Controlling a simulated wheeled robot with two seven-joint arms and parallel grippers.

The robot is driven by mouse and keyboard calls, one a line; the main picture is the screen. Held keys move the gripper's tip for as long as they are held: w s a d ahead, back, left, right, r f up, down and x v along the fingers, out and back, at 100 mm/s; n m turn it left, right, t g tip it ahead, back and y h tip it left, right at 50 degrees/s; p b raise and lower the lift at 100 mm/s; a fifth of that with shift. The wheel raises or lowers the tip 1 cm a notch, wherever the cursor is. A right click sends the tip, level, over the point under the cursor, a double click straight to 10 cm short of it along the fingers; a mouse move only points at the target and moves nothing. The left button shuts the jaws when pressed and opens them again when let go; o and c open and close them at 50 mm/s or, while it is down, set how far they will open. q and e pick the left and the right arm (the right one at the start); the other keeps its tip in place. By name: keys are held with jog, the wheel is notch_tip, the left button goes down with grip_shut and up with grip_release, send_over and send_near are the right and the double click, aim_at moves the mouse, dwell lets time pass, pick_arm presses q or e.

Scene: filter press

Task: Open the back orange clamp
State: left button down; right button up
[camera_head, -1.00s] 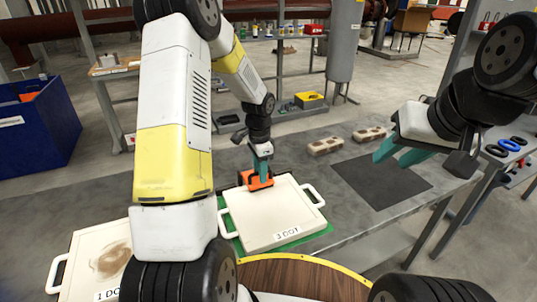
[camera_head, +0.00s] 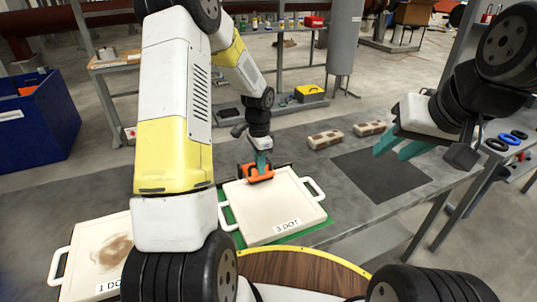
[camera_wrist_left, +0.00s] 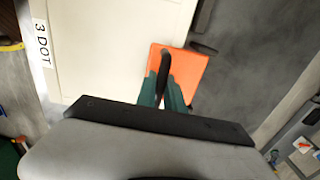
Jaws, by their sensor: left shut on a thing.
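The back orange clamp (camera_head: 257,174) sits at the far edge of a cream filter plate (camera_head: 272,207) labelled "3 DOT". In the left wrist view the clamp shows as an orange block (camera_wrist_left: 183,67) with a dark lever (camera_wrist_left: 163,70) standing over it. My left gripper (camera_head: 262,162) is over the clamp, its teal fingers shut on the clamp's dark lever; the fingers hide part of it. My right gripper (camera_head: 395,150) hangs above the right side of the table, its teal fingers apart and empty.
A second cream plate (camera_head: 88,250) with a brown stain lies at the left. Two tan blocks (camera_head: 325,140) and a dark mat (camera_head: 380,176) are right of the clamp. A blue bin (camera_head: 40,115) stands at far left. Grey table surface is clear around the clamp's right.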

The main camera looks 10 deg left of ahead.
pick_arm(q)
jog(key=shift+w+a+r, duration=0.3)
jog(key=shift+w+r, duration=0.15)
jog(key=shift+r, duration=0.1)
jog(key=shift+w, duration=0.1)
jog(key=shift+w+a+r, duration=0.45)
jog(key=shift+w, duration=0.15)
jog(key=shift+w+a+r, duration=0.3)
jog(key=shift+w+a, duration=0.15)
jog(key=shift+w, duration=0.05)
jog(key=shift+w+a, duration=0.1)
